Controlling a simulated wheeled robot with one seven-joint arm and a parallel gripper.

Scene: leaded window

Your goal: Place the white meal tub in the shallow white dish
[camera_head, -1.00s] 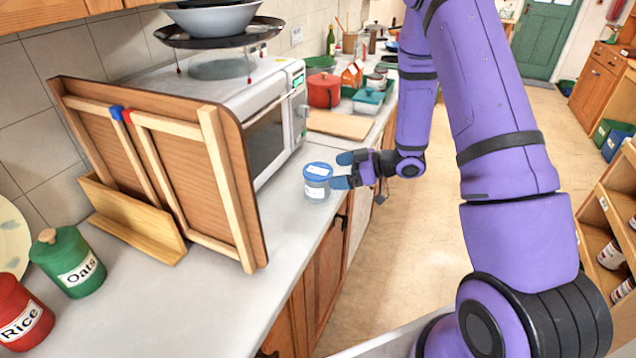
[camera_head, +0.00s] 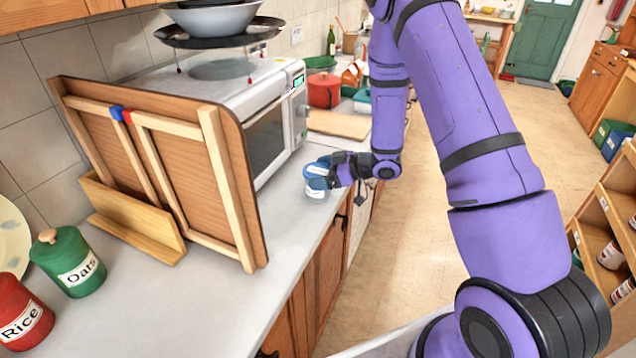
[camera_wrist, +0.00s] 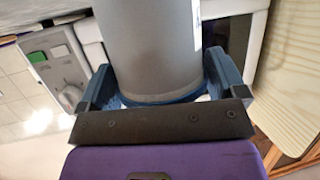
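A small tub (camera_head: 316,194) with a blue lid, greyish-white side and white label stands upright on the counter, right of the microwave. I cannot tell for sure that it is the white meal tub. My gripper (camera_head: 320,176) has reached it from the right, with dark blue fingers at its sides. In the wrist view, a grey cylinder (camera_wrist: 150,45) stands between the fingers of my gripper (camera_wrist: 160,85), which look wide apart and very close to its sides; firm contact does not show. A pale plate (camera_head: 12,240) is cut off at the left edge; I see no clear shallow white dish.
A leaning wooden panel (camera_head: 190,185) in a wooden stand fills the counter's left. Behind it is a microwave (camera_head: 265,130) with pans above. Green Oats (camera_head: 70,262) and red Rice (camera_head: 22,315) canisters stand front left. The front counter is clear.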

